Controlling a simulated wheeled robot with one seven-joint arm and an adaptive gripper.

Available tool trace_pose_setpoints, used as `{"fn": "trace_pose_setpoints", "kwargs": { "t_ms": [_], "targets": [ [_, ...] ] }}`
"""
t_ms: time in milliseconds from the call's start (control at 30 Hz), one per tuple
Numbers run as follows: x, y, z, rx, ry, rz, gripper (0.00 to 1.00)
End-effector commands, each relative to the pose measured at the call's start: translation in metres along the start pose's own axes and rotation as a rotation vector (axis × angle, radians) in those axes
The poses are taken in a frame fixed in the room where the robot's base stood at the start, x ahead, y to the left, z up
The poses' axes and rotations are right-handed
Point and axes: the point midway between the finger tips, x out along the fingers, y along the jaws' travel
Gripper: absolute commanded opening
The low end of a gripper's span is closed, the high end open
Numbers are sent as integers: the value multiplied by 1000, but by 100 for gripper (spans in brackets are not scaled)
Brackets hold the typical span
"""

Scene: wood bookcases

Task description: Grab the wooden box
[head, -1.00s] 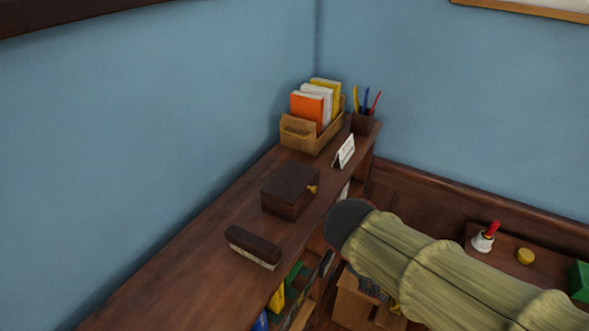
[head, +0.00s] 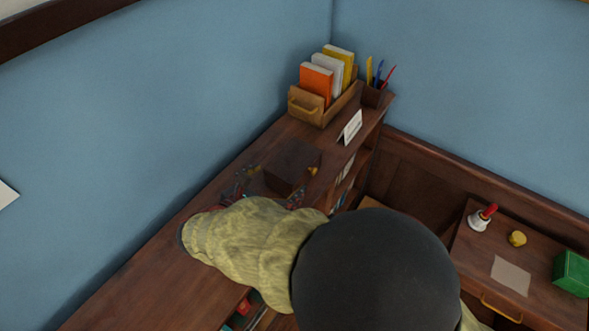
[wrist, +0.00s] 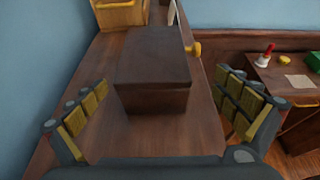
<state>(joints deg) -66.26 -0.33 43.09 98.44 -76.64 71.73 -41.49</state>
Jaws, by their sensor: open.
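The wooden box (head: 293,164) is dark brown with a small brass knob on its right side. It sits closed on top of the bookcase and shows large in the middle of the wrist view (wrist: 153,70). My gripper (head: 268,188) is open at the box's near side. In the wrist view my gripper (wrist: 160,88) has one padded finger to the left of the box and one to the right, with visible gaps to both sides. My arm covers part of the near bookcase top in the head view.
A light wooden holder (head: 306,111) with several books stands behind the box. A white card (head: 350,127) and a pen cup (head: 374,95) are nearby. The blue wall borders the left. A lower desk at right bears a bell (head: 480,219) and a green box (head: 572,273).

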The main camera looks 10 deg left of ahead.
Motion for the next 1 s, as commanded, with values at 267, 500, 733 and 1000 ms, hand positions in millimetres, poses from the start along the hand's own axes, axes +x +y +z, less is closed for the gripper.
{"fn": "trace_pose_setpoints", "kwargs": {
  "t_ms": [267,500,733,1000],
  "targets": [
    [25,-1,0,4,1,-2,100],
    [55,-4,1,4,1,-4,100],
    [77,-3,1,5,2,-2,100],
    [78,-3,1,4,2,-1,98]
  ]
}}
